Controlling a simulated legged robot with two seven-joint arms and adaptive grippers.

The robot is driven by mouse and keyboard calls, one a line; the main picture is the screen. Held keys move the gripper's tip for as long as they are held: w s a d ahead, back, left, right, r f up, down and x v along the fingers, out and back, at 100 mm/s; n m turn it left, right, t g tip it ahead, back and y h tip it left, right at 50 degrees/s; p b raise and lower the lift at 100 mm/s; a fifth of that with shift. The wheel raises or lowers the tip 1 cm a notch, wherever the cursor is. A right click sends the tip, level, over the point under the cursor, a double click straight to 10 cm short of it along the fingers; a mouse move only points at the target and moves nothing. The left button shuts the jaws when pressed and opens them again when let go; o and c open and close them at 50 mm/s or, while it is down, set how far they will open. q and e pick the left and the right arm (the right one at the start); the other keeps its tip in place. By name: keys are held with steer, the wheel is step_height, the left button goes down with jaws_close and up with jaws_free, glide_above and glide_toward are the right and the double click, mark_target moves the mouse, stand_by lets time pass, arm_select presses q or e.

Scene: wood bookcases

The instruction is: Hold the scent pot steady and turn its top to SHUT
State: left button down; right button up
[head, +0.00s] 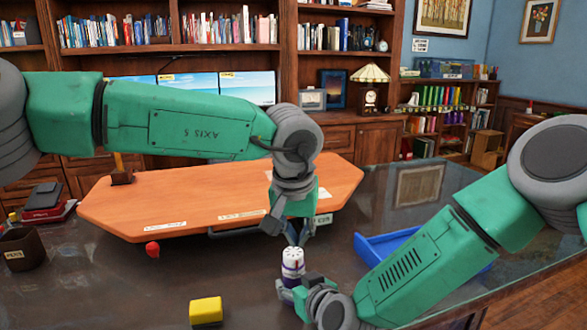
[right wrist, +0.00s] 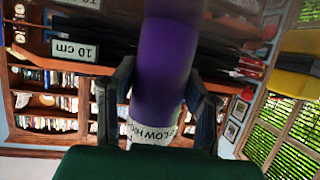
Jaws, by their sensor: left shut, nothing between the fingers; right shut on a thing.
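The scent pot (head: 292,262) stands upright on the dark desk in the head view, with a white top and a purple part below. My right gripper (head: 291,289) is shut around its lower body from the right. In the right wrist view the pot's purple body (right wrist: 162,75) lies between the two fingers, with a white lettered band near the palm; the lettering is only partly readable. My left gripper (head: 297,238) points down just above the pot's top, shut with nothing between its fingers. I cannot tell whether its tips touch the top.
An orange board (head: 150,205) lies behind the pot. A blue tray (head: 375,245) sits to the right, partly behind my right arm. A yellow block (head: 206,311), a small red item (head: 152,249) and a dark pen cup (head: 20,250) are to the left. Bare desk lies between them.

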mark_target(297, 261)
arm_select(q)
steer(key=shift+f, duration=2.9)
steer(key=shift+w+a, duration=0.1)
steer(key=shift+w, duration=0.05)
steer(key=shift+a, duration=0.95)
steer(key=shift+w+a, duration=0.25)
steer(key=shift+a, duration=0.25)
